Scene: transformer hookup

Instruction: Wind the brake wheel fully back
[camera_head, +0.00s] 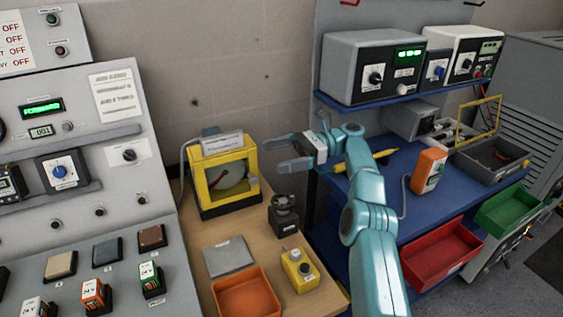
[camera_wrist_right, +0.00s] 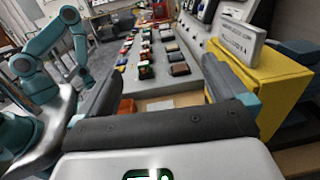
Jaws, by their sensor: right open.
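A yellow box-shaped housing (camera_head: 222,180) with a pale disc (camera_head: 229,174) behind its open front stands at the back of the wooden bench. A small grey part sticks out at its right side. I cannot tell for sure whether the disc or the dark round knob (camera_head: 285,203) on a black block is the brake wheel. My right gripper (camera_head: 279,154) is open and empty, pointing left, just right of the housing's upper part and apart from it. In the right wrist view the housing (camera_wrist_right: 275,85) is beside the right finger. My left gripper does not show.
A grey plate (camera_head: 230,257), an orange tray (camera_head: 247,298) and a yellow button box (camera_head: 299,270) are on the bench in front. A control console (camera_head: 85,170) stands left. A blue shelf bench (camera_head: 385,215) with instruments and bins stands right.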

